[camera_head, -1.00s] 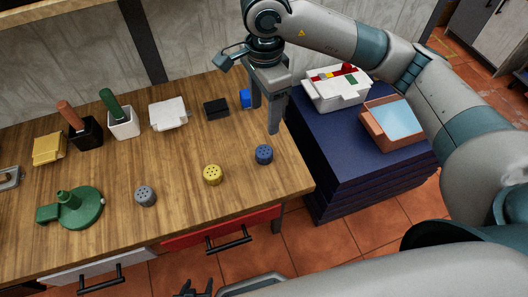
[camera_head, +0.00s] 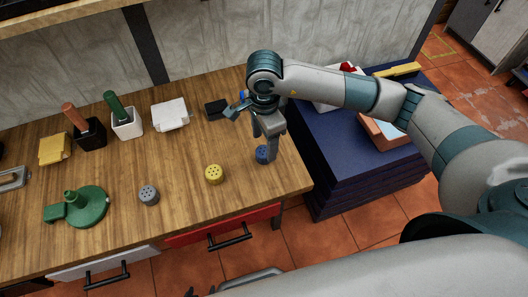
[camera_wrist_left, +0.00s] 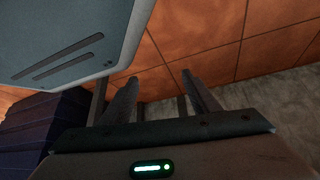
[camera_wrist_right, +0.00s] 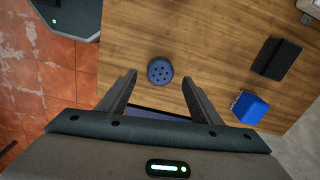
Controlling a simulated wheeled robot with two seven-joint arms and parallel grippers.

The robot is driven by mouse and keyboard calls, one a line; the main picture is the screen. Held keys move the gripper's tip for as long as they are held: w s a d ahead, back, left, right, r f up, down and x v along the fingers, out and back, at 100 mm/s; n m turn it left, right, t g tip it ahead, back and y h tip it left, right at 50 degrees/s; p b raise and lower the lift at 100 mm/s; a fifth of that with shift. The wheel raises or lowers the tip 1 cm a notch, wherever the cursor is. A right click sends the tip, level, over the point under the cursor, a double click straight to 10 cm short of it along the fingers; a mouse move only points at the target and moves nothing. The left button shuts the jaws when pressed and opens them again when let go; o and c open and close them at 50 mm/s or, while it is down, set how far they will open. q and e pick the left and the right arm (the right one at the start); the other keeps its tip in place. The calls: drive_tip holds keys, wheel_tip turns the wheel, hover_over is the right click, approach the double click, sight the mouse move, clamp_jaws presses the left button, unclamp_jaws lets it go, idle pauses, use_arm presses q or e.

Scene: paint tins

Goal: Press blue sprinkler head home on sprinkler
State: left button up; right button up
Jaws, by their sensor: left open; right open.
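The blue sprinkler head (camera_head: 261,154), a short round cap with holes in its top, stands on the wooden table near its right end. The green sprinkler (camera_head: 88,207), with a round base and a short upright spout, stands at the table's front left. My right gripper (camera_wrist_right: 159,76) is open and points down over the blue head. In the right wrist view the blue head (camera_wrist_right: 160,71) shows between the fingertips, not gripped. My left gripper (camera_wrist_left: 158,82) is open and empty, away from the table, with floor tiles beyond its fingers.
A yellow head (camera_head: 214,174) and a grey head (camera_head: 149,195) stand left of the blue one. A black block (camera_wrist_right: 275,59) and a blue block (camera_wrist_right: 249,107) lie behind. Two pots, a white object (camera_head: 170,114) and a yellow object (camera_head: 54,149) line the back. A dark blue stand (camera_head: 345,165) is at the right.

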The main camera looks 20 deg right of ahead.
sight(265, 150)
drive_tip(key=shift+f, duration=0.2)
drive_tip(key=shift+f+p, duration=0.2)
drive_tip(key=shift+p, duration=0.1)
wheel_tip(265, 150, down, 4)
drive_tip(key=shift+d+f+p, duration=0.1)
drive_tip(key=shift+f+p, duration=0.1)
drive_tip(key=shift+p, duration=0.6)
drive_tip(key=c, duration=1.1)
use_arm(q)
drive_tip(key=s+a+f+g, duration=0.2)
drive_tip(key=s+a, duration=0.1)
drive_tip(key=s, duration=0.3)
drive_tip(key=shift+s+y, duration=0.2)
drive_tip(key=shift+y, duration=0.1)
use_arm(e)
drive_tip(key=shift+c, duration=0.2)
use_arm(q)
drive_tip(key=shift+s, duration=0.2)
